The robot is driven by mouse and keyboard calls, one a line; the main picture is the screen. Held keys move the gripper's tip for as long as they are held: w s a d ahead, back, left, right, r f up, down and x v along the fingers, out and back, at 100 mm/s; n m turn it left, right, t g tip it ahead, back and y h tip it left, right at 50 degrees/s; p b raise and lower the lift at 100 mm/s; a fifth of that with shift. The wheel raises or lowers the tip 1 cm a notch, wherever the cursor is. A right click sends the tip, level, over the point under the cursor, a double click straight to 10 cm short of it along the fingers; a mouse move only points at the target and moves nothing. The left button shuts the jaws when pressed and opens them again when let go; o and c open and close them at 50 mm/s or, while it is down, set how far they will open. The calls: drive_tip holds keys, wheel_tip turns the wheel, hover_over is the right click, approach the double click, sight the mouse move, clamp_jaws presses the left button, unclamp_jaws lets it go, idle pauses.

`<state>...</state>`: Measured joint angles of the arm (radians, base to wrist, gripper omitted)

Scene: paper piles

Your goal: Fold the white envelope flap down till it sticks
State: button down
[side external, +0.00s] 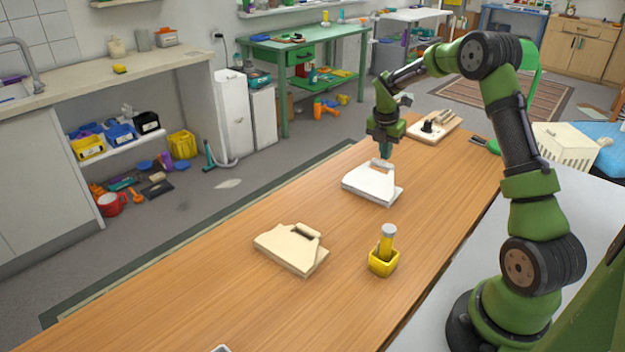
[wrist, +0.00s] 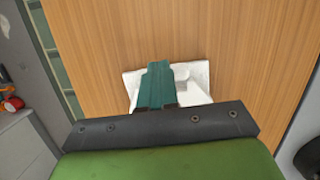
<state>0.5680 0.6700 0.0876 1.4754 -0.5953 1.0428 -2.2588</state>
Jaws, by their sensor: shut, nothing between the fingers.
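The white envelope (side external: 371,186) lies on the wooden table, with its flap (side external: 382,165) raised at the far edge. In the wrist view the white envelope (wrist: 196,94) is partly hidden behind my fingers. My gripper (side external: 386,155) points down just above the flap's far side, its teal fingers shut and empty. The shut fingers also show in the wrist view (wrist: 157,70). I cannot tell whether the fingertips touch the flap.
A cream envelope-shaped piece (side external: 290,250) lies nearer on the table (side external: 200,290). A yellow holder (side external: 383,262) with a grey-capped stick stands to its right. A board (side external: 434,127) with a black item lies beyond my gripper.

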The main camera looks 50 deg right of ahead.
drive_tip(key=d+f, duration=0.1)
drive_tip(key=f, duration=0.1)
drive_tip(key=shift+d+f, duration=0.3)
drive_tip(key=shift+d, duration=0.05)
drive_tip(key=shift+d+x, duration=0.25)
drive_tip(key=shift+x, duration=1.15)
drive_tip(key=shift+w, duration=0.15)
drive_tip(key=shift+a, duration=0.1)
